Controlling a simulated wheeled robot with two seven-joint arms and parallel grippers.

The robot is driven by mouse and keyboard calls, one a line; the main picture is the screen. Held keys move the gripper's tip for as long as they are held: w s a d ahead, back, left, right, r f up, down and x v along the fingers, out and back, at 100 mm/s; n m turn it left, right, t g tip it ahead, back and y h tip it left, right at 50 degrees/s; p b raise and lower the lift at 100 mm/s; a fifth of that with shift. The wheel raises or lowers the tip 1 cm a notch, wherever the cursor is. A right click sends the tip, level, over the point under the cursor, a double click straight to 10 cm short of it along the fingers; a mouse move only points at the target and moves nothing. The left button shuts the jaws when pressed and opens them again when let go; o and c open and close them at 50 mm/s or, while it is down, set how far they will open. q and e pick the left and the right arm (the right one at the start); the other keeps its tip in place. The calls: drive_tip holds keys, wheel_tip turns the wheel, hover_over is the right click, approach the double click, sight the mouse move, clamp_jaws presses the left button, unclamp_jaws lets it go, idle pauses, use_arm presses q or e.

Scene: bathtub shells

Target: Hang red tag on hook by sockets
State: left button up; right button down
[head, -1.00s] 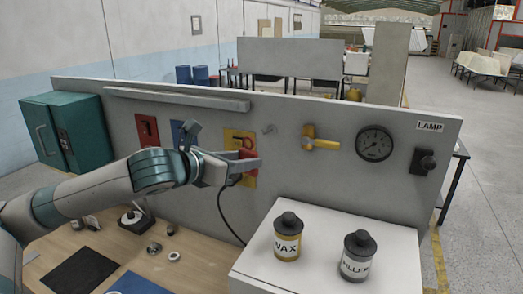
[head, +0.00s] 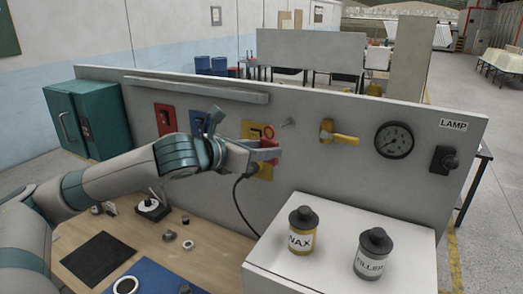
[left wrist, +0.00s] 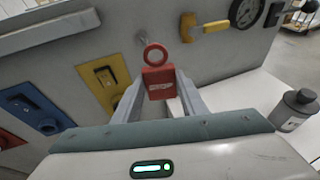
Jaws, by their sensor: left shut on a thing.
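The red tag (left wrist: 158,82) has a ring at its top and is held upright between the fingers of my left gripper (left wrist: 157,98) in the left wrist view. In the head view the tag's red ring (head: 268,131) shows above my left gripper (head: 270,152), in front of the yellow socket plate. The small grey hook (head: 288,123) sticks out of the grey panel, right of the yellow socket (head: 250,130). In the left wrist view the hook (left wrist: 141,37) shows just above and left of the ring; the ring looks apart from it. My right gripper is not in view.
Red (head: 165,118) and blue (head: 196,122) sockets sit left of the yellow one. A yellow-handled valve (head: 338,135), a gauge (head: 394,140) and a lamp switch (head: 444,160) are to the right. Wax (head: 302,232) and filler (head: 373,254) cans stand on a white box. A black cable hangs below.

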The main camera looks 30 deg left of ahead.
use_arm(q)
drive_tip(key=shift+w, duration=0.85)
drive_tip(key=shift+w+a+f, duration=0.1)
drive_tip(key=shift+w+f, duration=0.25)
drive_tip(key=shift+w, duration=1.1)
drive_tip(key=shift+w+a+f, duration=0.1)
drive_tip(key=shift+w+f, duration=0.2)
drive_tip(key=shift+w, duration=1.15)
drive_tip(key=shift+w+a+f, duration=0.1)
drive_tip(key=shift+w+f, duration=0.25)
drive_tip(key=shift+w, duration=1.1)
drive_tip(key=o, duration=1.1)
drive_tip(key=shift+f, duration=0.1)
drive_tip(key=shift+o, duration=0.2)
drive_tip(key=shift+s, duration=0.1)
